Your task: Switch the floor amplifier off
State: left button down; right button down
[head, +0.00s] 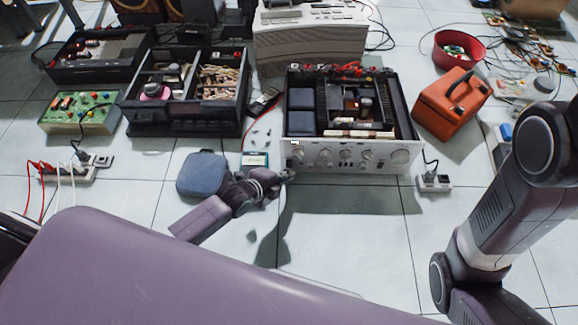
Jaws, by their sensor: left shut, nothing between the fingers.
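The floor amplifier (345,158) stands on the tiles right of centre, its top open with the inner parts showing. Its silver front panel with several round knobs faces me. My left gripper (287,174) is low in front of the amplifier's left front corner. It is shut and empty, its fingertips at or very near the lower left of the panel. I cannot tell whether they touch it. The fingertips partly hide that corner, and the state of any switch there is too small to read. My right arm shows at the right edge, but its gripper is outside the view.
A blue-grey pouch (202,174) lies just left of my left gripper. Open black units (188,118) stand at the left, an orange case (452,102) at the right. A socket block (434,183) sits right of the amplifier. The floor in front is clear.

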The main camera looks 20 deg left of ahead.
pick_arm(q)
jog(key=shift+w, duration=0.15)
jog(key=shift+w+a, duration=0.15)
jog(key=shift+w, duration=0.1)
jog(key=shift+w, duration=0.15)
dwell(0.5)
jog(key=shift+w, duration=0.15)
dwell(0.3)
